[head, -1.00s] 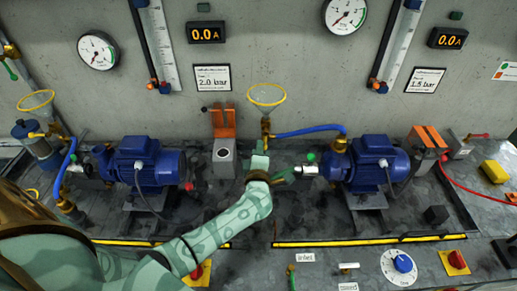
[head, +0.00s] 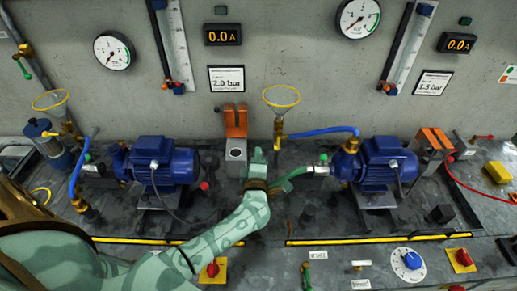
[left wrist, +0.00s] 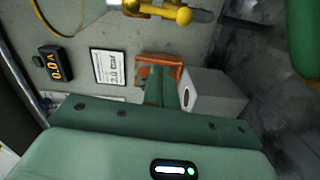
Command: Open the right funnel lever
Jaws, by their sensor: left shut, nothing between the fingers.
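The right funnel (head: 281,97) is a clear cone with a yellow rim, against the wall left of the right pump. Its brass valve (head: 278,131) sits below it. In the left wrist view, the funnel rim (left wrist: 62,30) is at upper left and the yellow ball-ended lever (left wrist: 172,13) at the top. My left gripper (head: 256,157) is below and left of the valve, beside the grey block, apart from the lever. Its fingers also show in the left wrist view (left wrist: 163,92), shut and empty. My right gripper is not in view.
The grey block (head: 236,152) with the orange bracket (head: 236,122) is close left of my left gripper. A green hose (head: 290,180) runs on its right. The blue hose (head: 318,131) and right pump (head: 385,165) lie farther right; the left pump (head: 160,165) lies left.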

